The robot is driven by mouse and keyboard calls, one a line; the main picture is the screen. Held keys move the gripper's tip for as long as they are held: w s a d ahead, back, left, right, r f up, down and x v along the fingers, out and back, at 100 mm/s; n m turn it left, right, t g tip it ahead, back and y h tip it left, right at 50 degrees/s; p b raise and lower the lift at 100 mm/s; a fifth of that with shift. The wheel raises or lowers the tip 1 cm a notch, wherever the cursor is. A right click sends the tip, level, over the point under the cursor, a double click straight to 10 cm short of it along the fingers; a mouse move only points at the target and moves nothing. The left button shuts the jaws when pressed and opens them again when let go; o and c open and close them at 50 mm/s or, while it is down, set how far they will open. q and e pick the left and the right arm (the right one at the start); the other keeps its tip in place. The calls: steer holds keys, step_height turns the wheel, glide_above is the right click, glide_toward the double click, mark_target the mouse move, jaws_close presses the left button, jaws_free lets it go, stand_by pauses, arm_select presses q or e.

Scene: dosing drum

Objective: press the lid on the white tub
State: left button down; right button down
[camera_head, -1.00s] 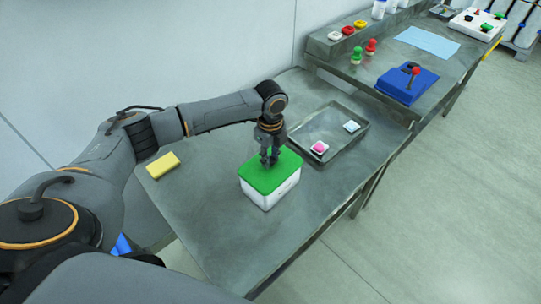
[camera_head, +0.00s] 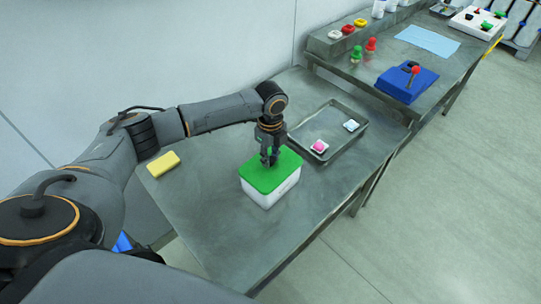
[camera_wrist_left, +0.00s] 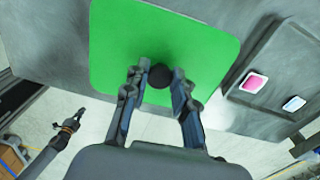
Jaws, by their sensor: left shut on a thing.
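The white tub (camera_head: 269,198) stands on the grey table, with the green lid (camera_head: 258,178) lying across its top. The lid looks about level; I cannot tell whether its rim is fully down all round. My left gripper (camera_head: 269,160) is over the lid's middle, pointing down. In the left wrist view the gripper (camera_wrist_left: 158,88) is shut on the dark round knob (camera_wrist_left: 160,75) of the green lid (camera_wrist_left: 195,35). The tub is hidden under the lid there. What looks like my right gripper (camera_wrist_left: 70,122) shows small at lower left in that view, away from the tub.
A grey tray (camera_head: 336,158) behind and right of the tub holds a pink-topped piece (camera_head: 319,147) and a pale blue one (camera_head: 351,125). A yellow block (camera_head: 163,164) lies at the left. The table in front of the tub is clear.

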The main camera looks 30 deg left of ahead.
arm_select(q)
steer(key=shift+p, duration=0.35)
stand_by(0.6)
steer(key=c, duration=1)
jaws_free()
steer(key=shift+o, duration=0.2)
steer(key=o, duration=0.5)
steer(key=shift+c, duration=0.2)
step_height(320, 180, up, 7)
steer(key=p, duration=0.7)
